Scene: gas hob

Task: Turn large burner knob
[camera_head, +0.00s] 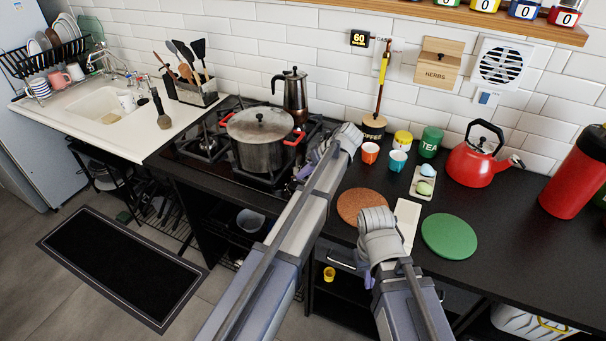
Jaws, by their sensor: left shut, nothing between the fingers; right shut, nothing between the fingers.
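The black gas hob (190,155) is set in the counter at the centre left. A large grey pot (260,155) with a lid and red handles stands on it, and a dark moka pot (291,90) stands behind. My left gripper (306,171) is shut and empty, low at the right edge of the hob, just right of the pot. The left wrist and arm cover that edge, and I cannot make out the large burner knob there. My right gripper (369,277) is shut and empty, hanging at the counter's front edge.
A cork mat (350,205), a green mat (449,237), and orange (370,153) and blue (397,161) cups are on the dark counter to the right. A red kettle (475,165) stands behind. The far right front counter is clear.

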